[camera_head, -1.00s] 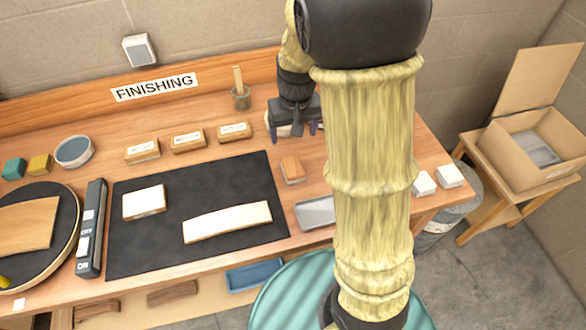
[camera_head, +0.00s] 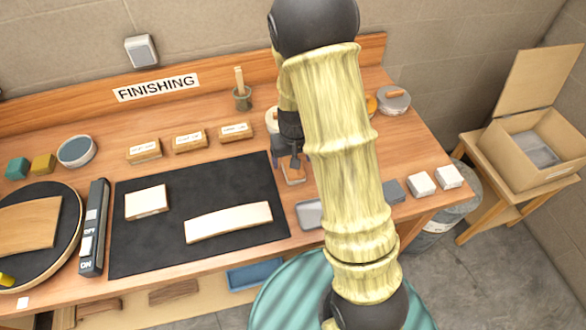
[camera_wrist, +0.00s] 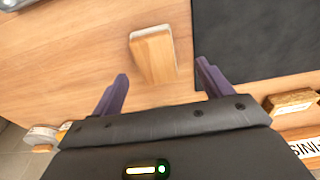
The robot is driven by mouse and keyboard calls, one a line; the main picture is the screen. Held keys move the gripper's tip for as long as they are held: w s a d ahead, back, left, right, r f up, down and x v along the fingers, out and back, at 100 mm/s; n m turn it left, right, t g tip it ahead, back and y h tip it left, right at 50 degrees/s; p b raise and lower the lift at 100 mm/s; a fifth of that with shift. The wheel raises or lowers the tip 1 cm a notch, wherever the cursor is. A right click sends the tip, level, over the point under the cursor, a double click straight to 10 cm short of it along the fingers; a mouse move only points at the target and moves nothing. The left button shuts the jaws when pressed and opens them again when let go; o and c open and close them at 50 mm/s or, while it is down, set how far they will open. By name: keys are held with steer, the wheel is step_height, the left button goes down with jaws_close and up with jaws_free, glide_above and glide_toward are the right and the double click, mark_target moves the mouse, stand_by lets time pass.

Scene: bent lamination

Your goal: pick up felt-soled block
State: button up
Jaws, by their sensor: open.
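The felt-soled block (camera_head: 294,177) is a small wooden block with a pale layer at one end, lying on the bench just right of the black mat. In the wrist view the block (camera_wrist: 153,58) lies ahead of and between my open fingers, with bare wood around it. My gripper (camera_wrist: 162,72) is open and empty, its purple fingers apart on either side of the block's near end. In the head view my gripper (camera_head: 283,160) is just above and behind the block, and my arm partly hides the area.
The black mat (camera_head: 150,240) holds a white-topped block (camera_head: 146,202) and a bent pale strip (camera_head: 229,222). Several labelled wooden blocks (camera_head: 190,141) stand behind it. A grey metal tray (camera_head: 309,214) lies in front of the block. White blocks (camera_head: 421,184) sit at the right.

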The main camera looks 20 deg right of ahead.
steer(key=shift+w+d+f+p, duration=0.15)
steer(key=shift+f+p, duration=0.2)
steer(key=shift+f, duration=0.95)
steer(key=shift+w+d+f+p, duration=0.15)
steer(key=shift+f+p, duration=0.15)
steer(key=shift+f, duration=0.95)
steer(key=shift+c, duration=0.5)
steer(key=c, duration=1)
